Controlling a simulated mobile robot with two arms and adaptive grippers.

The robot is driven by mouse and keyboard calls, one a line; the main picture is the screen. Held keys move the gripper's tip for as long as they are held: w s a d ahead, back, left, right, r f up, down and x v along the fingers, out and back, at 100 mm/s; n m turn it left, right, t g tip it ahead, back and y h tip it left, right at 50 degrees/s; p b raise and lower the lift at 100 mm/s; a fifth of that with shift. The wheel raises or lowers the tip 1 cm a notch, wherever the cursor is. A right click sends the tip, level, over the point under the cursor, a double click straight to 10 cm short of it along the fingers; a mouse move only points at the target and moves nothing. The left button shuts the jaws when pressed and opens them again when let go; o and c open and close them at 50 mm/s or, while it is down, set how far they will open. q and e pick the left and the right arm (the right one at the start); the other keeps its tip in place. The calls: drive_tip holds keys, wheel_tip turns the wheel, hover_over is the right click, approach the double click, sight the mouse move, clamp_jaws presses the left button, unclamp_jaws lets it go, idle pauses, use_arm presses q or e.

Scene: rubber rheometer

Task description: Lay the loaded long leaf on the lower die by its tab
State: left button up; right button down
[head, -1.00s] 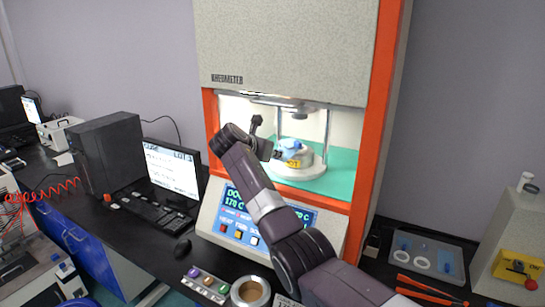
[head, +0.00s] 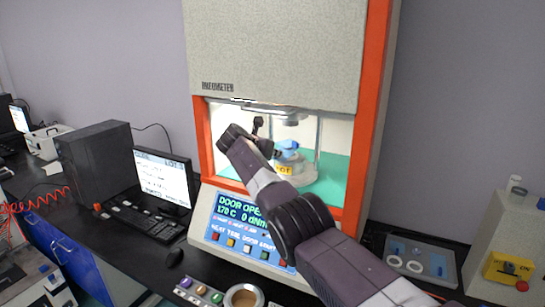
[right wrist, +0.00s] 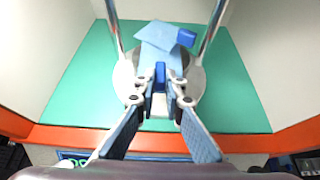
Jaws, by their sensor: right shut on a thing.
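My right gripper (right wrist: 161,88) is shut on the dark blue tab (right wrist: 160,72) of a light blue leaf (right wrist: 158,36). A darker blue piece (right wrist: 186,38) shows on the leaf's far right. In the head view the leaf (head: 288,147) is inside the open rheometer chamber, over the round grey lower die (head: 303,174). The leaf hides much of the die's top in the right wrist view. I cannot tell whether it touches the die. In the head view my right arm hides part of the gripper. My left gripper is not in view.
Metal posts (right wrist: 209,34) stand either side of the die, on a green chamber floor (right wrist: 240,95). The upper die (head: 291,116) hangs above. An orange frame (head: 361,150) edges the opening. A yellow HOT label (head: 283,170) is on the lower die's front.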

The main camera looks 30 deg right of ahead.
drive_tip(key=shift+w+d, duration=0.15)
drive_tip(key=shift+d, duration=0.35)
drive_tip(key=shift+f, duration=0.95)
drive_tip(key=c, duration=1.9)
unclamp_jaws()
drive_tip(key=shift+c, duration=0.2)
drive_tip(key=s+a+r, duration=0.1)
drive_tip(key=s+a, duration=0.5)
drive_tip(key=a, duration=0.4)
drive_tip(key=shift+a, duration=0.2)
